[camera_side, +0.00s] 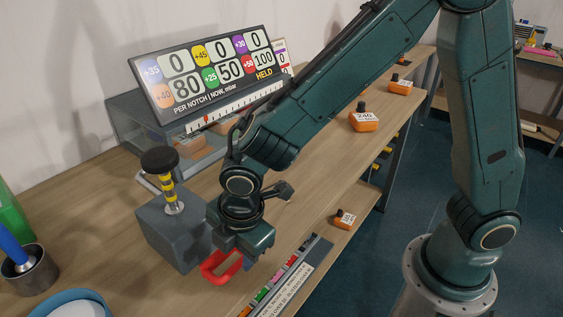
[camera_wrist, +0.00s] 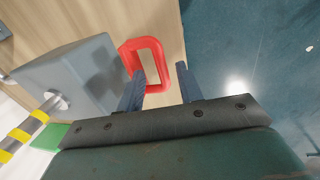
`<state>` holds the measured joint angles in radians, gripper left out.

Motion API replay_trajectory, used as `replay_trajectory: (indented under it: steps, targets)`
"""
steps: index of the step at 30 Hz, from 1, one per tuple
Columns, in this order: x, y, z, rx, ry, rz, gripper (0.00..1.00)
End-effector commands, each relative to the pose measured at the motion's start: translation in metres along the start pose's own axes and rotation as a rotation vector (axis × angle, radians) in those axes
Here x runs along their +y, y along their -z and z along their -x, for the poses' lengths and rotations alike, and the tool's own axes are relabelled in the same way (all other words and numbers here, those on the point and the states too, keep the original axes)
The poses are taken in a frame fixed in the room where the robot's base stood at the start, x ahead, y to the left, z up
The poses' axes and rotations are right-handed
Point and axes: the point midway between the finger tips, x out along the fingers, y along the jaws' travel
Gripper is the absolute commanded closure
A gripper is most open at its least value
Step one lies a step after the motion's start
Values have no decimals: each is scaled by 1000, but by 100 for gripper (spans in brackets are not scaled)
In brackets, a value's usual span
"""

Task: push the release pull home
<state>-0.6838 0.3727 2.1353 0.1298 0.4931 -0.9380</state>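The release pull (camera_side: 222,269) is a red loop handle at the front side of a grey block (camera_side: 168,238). In the wrist view the red loop (camera_wrist: 161,60) lies just ahead of my fingers, beside the block (camera_wrist: 75,75). My gripper (camera_wrist: 160,69) has its two blue-grey fingers apart. The left finger overlaps the loop's opening in the picture, and the right finger stands to the right of the loop. I cannot tell whether either touches it. In the side view my gripper (camera_side: 236,252) is over the pull and hides where it meets the block.
A black-knobbed plunger with yellow bands (camera_side: 167,185) rises from the block's top. A display board (camera_side: 210,75) stands behind, reading 80, 50, 100 and HELD. Orange weights (camera_side: 364,122) sit along the bench. A metal cup (camera_side: 30,272) stands at left. Floor lies beyond the bench edge.

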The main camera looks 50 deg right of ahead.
Motion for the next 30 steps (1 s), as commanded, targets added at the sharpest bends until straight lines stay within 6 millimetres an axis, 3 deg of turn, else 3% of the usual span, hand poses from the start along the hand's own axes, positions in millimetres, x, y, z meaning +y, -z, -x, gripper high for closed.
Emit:
replay_trajectory:
  steps: [9,20,26,30]
  targets:
    - [0,0,-26,-1,1,0,64]
    - [0,0,-29,0,0,0,64]
    - [0,0,-28,0,0,0,99]
    - [0,0,-28,0,0,0,100]
